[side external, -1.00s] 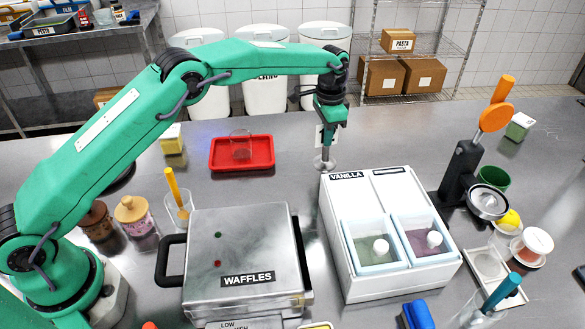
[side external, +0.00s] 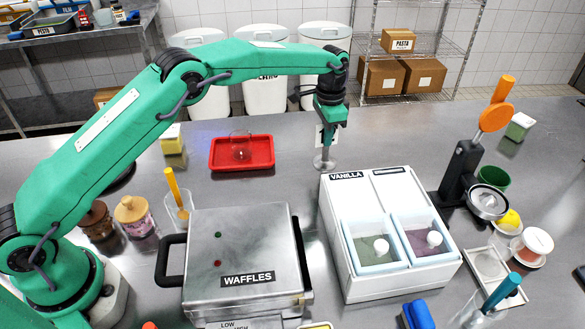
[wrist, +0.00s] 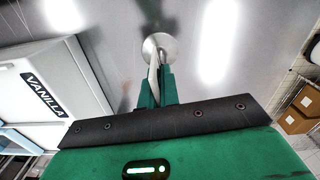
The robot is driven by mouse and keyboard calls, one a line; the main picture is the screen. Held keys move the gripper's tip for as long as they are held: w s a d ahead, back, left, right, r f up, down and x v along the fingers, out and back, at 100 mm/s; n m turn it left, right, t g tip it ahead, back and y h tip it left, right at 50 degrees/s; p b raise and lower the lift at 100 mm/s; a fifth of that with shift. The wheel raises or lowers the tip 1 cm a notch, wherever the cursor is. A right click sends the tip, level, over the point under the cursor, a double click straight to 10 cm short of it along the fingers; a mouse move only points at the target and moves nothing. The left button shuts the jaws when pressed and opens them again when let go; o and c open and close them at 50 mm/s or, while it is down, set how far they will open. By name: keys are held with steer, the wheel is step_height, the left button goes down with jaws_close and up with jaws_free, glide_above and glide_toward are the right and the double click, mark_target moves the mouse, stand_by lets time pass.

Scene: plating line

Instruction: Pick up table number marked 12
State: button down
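The table number is a thin pale card on a short stem above a round metal base (side external: 324,163). It stands upright on the counter behind the white ice cream box. In the wrist view the base of the table number (wrist: 163,44) lies just beyond my fingertips. My gripper (side external: 327,140) points down from above, with its green fingers around the card and stem. In the wrist view the fingers are close together with the thin card edge between them. The card's face is seen edge-on or partly covered, so its number cannot be read.
The white box labelled VANILLA (side external: 345,225) stands close in front of the table number. A red tray (side external: 262,163) with a clear glass lies to the left. The waffle maker (side external: 245,245) is at front left. The counter behind the stand is clear.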

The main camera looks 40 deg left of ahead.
steer(key=shift+r, duration=0.15)
stand_by(0.5)
step_height(320, 180, up, 10)
steer(key=shift+f, duration=0.1)
stand_by(0.5)
steer(key=shift+a, duration=0.1)
stand_by(0.4)
